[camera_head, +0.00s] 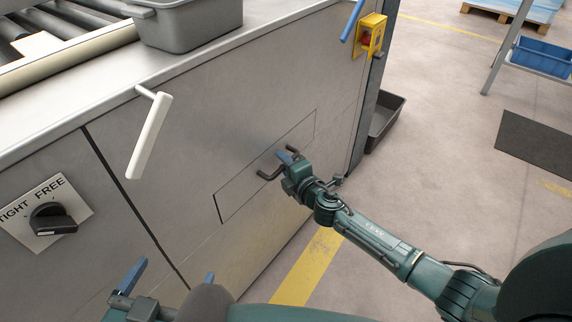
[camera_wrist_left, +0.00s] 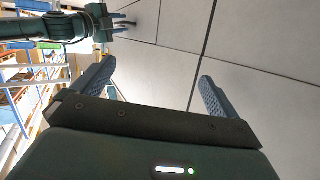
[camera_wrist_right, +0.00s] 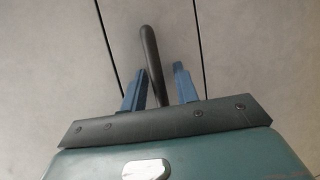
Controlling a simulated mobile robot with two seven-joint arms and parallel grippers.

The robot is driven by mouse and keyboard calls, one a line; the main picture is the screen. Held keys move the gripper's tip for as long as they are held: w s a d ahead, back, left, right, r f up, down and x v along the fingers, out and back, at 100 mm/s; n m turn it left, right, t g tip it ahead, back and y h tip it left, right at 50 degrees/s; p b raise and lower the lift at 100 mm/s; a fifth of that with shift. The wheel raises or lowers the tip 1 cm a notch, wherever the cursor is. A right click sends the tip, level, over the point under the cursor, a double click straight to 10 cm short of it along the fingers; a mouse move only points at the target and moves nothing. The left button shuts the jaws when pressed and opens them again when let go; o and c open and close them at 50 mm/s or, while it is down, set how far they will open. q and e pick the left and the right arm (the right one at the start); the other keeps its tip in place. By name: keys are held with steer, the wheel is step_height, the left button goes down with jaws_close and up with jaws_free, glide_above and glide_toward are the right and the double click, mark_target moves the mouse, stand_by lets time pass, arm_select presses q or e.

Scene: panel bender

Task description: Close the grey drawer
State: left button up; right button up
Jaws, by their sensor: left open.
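The grey drawer (camera_head: 235,195) is a flat rectangular front low in the grey machine side. It looks nearly flush, with a dark line at its left edge. Its dark bar handle (camera_head: 266,175) stands out from the front. My right gripper (camera_head: 286,157) is at this handle. In the right wrist view its blue fingers (camera_wrist_right: 158,85) stand apart with the dark handle (camera_wrist_right: 149,50) between them; a gap shows right of the handle, and a firm hold cannot be made out. My left gripper (camera_head: 135,285) is open and empty at the lower left; its spread fingers show in the left wrist view (camera_wrist_left: 155,85).
A white lever (camera_head: 150,135) sticks out at upper left, above a black rotary knob (camera_head: 52,218). A grey bin (camera_head: 190,25) stands on the machine top. A yellow switch box (camera_head: 371,35) is at the far corner, with a dark bin (camera_head: 385,122) on the floor.

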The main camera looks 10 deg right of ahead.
arm_select(q)
steer(key=shift+s+a+r+n+g+p, duration=0.25)
steer(key=shift+s+r+n+g+p, duration=0.25)
steer(key=shift+p, duration=0.6)
arm_select(e)
steer(key=v, duration=1.3)
arm_select(q)
steer(key=shift+w, duration=0.1)
arm_select(e)
steer(key=shift+d+f, duration=0.1)
